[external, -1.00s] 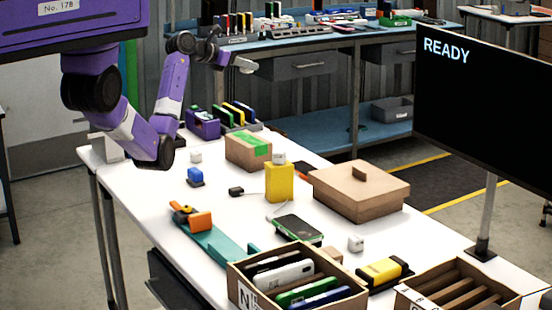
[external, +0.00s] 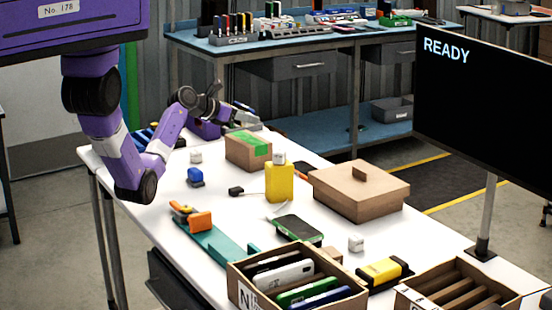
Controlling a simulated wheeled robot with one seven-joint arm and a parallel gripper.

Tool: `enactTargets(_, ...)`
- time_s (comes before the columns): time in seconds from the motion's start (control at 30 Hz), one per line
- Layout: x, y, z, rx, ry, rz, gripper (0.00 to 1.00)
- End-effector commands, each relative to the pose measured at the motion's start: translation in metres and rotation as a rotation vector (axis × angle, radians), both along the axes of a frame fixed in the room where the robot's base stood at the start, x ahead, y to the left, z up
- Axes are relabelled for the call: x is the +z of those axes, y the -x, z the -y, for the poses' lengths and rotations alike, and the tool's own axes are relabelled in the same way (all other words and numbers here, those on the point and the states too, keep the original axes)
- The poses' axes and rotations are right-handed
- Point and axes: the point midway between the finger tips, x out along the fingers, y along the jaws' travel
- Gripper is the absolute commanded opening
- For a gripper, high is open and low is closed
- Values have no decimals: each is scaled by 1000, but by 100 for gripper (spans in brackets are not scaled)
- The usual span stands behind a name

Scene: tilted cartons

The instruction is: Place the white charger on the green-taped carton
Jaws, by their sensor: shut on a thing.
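The green-taped carton (external: 248,152) is a brown box with a green strip on top, at the back middle of the white table. My gripper (external: 246,118) is just behind and above it, near its back edge in the picture. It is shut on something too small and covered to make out. A small white charger-like cube (external: 196,156) stands left of the carton. Another white piece (external: 279,157) sits on top of the yellow box (external: 279,183), and a third white cube (external: 356,243) lies farther forward. I cannot tell which is the task's charger.
A lidded brown carton (external: 360,190) stands to the right. A blue block (external: 195,176), a black plug (external: 236,191), a green-edged phone (external: 297,229) and a teal holder (external: 212,240) lie nearer. Open boxes (external: 345,296) are in front. A monitor (external: 490,100) stands at right.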

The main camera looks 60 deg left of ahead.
Motion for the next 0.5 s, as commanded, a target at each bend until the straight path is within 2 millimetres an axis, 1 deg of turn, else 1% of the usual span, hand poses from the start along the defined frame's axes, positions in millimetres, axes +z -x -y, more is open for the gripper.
enactTargets(0.2,-30,1,0,0,3,-3,0)
enactTargets(0.27,-37,1,0,1,3,-2,0)
enactTargets(0.33,-41,0,0,0,1,-1,0)
enactTargets(0.5,-40,0,0,0,0,0,0)
